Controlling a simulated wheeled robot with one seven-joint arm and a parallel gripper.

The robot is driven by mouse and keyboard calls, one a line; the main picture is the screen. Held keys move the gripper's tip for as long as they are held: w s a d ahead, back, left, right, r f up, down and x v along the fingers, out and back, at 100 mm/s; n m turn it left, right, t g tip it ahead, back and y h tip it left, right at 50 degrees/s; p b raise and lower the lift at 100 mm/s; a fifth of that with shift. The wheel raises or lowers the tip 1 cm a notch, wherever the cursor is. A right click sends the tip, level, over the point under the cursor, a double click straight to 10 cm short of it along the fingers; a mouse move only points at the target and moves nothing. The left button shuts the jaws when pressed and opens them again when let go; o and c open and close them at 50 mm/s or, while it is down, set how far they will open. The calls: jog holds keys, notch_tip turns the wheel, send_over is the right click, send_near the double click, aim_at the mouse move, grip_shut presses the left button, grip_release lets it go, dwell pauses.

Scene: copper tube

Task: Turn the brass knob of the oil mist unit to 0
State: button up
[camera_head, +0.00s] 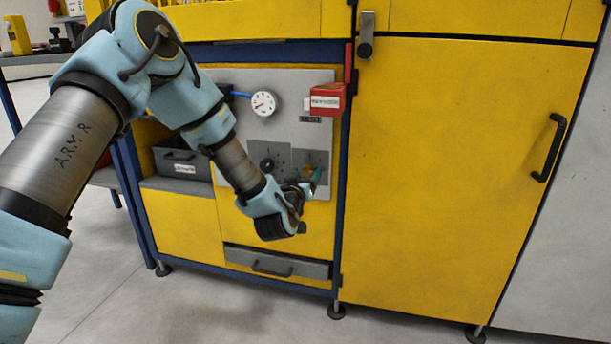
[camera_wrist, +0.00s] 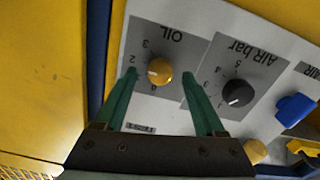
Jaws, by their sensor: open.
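The round brass knob (camera_wrist: 159,71) sits on a grey dial plate marked OIL (camera_wrist: 172,48), which appears upside down in the wrist view. A pale mark shows on the knob's left part; its exact reading is too small to tell. Numbers 2 and 3 show to the upper left, and a small figure sits just below the knob. My gripper (camera_wrist: 158,73) is open, with one green finger left of the knob and one right, both apart from it in the picture.
Beside the oil plate is an AIR bar plate with a black knob (camera_wrist: 238,93). Further right are a blue part (camera_wrist: 294,108) and a second yellow round part (camera_wrist: 255,151). Above, the panel carries a gauge (camera_head: 264,103) and a red box (camera_head: 327,99); a drawer (camera_head: 276,263) is below.

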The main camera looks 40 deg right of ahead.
jog(key=shift+c, duration=0.4)
grip_shut()
